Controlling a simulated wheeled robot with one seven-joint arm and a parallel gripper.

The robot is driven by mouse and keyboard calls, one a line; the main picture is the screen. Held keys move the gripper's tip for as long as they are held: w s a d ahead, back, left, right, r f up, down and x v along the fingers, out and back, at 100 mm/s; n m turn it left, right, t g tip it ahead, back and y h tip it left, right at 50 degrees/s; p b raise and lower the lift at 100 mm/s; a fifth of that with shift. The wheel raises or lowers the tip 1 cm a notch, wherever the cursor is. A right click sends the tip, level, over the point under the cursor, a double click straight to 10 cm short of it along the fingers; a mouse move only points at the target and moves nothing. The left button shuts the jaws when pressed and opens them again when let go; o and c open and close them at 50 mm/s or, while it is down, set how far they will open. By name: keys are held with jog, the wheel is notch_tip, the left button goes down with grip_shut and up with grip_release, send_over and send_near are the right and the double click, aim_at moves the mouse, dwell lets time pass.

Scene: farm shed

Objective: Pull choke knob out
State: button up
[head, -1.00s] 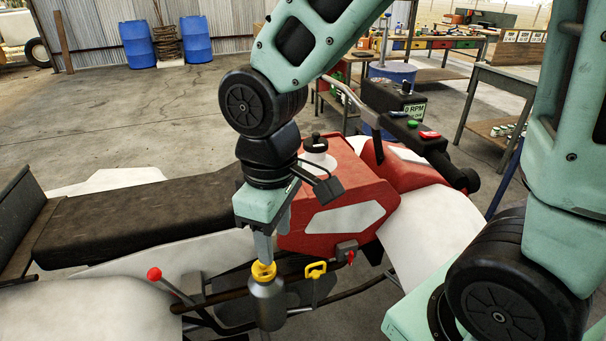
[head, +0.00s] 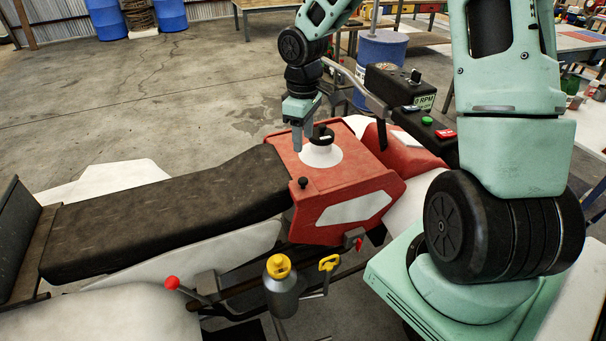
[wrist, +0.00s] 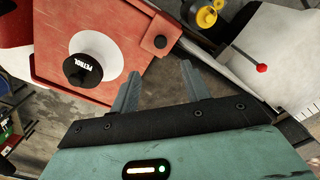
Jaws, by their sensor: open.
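A small black knob (head: 303,182) stands on the near left corner of the red tank body (head: 345,185); it also shows in the wrist view (wrist: 160,41). It may be the choke knob, but I see no label on it. My gripper (head: 301,146) is open and empty, above the tank, left of the black petrol cap and behind the knob. In the wrist view, the two fingers (wrist: 161,75) are spread, with the knob beyond their tips. The petrol cap (wrist: 82,69) is left of the fingers. I cannot tell how far the knob stands out.
The petrol cap (head: 322,134) rises from a white collar close beside my gripper. A yellow-capped grey bottle (head: 281,290), a yellow handle (head: 329,263) and a red-ball lever (head: 171,283) are in front. A dark seat (head: 170,210) extends left. A control box (head: 400,88) stands behind the tank.

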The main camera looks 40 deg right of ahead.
aim_at(303, 179)
notch_tip(303, 179, down, 13)
jog(key=shift+r, duration=0.1)
dwell(0.3)
